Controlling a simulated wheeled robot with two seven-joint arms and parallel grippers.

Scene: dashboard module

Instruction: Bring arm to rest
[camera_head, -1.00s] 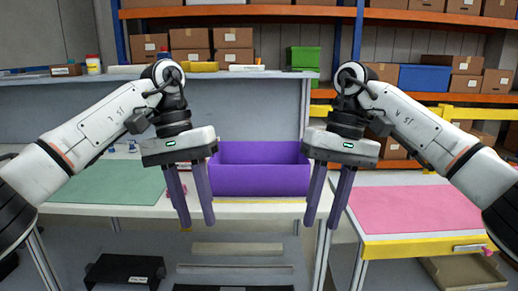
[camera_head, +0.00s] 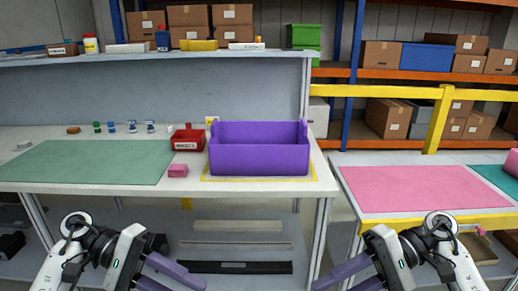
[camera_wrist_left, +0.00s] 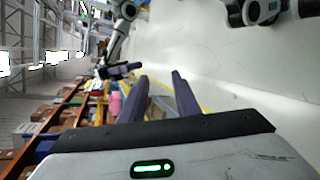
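My left gripper (camera_head: 172,277) is low at the bottom of the head view, in front of the workbench and below its top. Its two fingers point right and are apart with nothing between them; they also show apart in the left wrist view (camera_wrist_left: 160,98). My right gripper (camera_head: 338,278) is low at the bottom right, its fingers pointing left toward the left gripper. Its fingers are partly cut off by the frame edge, and no object shows in them. The right arm also shows in the left wrist view (camera_wrist_left: 122,22).
A purple bin (camera_head: 259,158) stands on the white workbench (camera_head: 245,190) inside a yellow outline. A red bin (camera_head: 187,140), a pink block (camera_head: 178,170) and a green mat (camera_head: 95,162) are to its left. A pink mat (camera_head: 423,188) lies on the right table.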

